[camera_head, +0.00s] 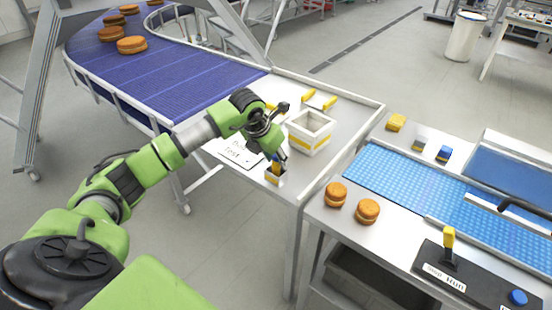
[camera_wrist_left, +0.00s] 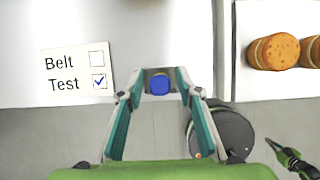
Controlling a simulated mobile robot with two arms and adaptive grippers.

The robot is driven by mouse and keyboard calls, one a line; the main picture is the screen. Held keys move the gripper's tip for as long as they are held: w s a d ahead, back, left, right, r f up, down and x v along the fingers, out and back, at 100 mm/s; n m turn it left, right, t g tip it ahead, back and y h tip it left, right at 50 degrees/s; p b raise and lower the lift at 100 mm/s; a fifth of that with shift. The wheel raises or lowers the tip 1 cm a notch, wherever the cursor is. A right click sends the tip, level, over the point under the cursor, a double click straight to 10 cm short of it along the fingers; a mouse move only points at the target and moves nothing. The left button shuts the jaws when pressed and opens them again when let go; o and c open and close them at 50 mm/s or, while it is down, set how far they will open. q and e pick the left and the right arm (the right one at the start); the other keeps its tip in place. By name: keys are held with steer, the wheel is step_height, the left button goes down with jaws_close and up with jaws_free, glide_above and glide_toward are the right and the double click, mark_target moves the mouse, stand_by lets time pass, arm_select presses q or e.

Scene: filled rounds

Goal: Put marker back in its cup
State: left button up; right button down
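The marker shows in the left wrist view as a blue end (camera_wrist_left: 159,85) between my left fingertips, with a gap on each side. A white sheet reading Belt and Test (camera_head: 236,153), with Test ticked (camera_wrist_left: 98,81), lies left of the cup.
A white and yellow box (camera_head: 310,132) stands behind the cup. Yellow pieces (camera_head: 318,99) lie farther back. Two burgers (camera_head: 367,211) sit on the right table beside a blue belt (camera_head: 400,181). A purple conveyor (camera_head: 160,72) is at the back left.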

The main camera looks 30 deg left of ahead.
arm_select(q)
steer(key=shift+r, duration=0.3)
steer(key=b+v, duration=0.2)
steer(key=v, duration=0.9)
steer(key=shift+s+r, duration=0.2)
steer(key=shift+r, duration=0.15)
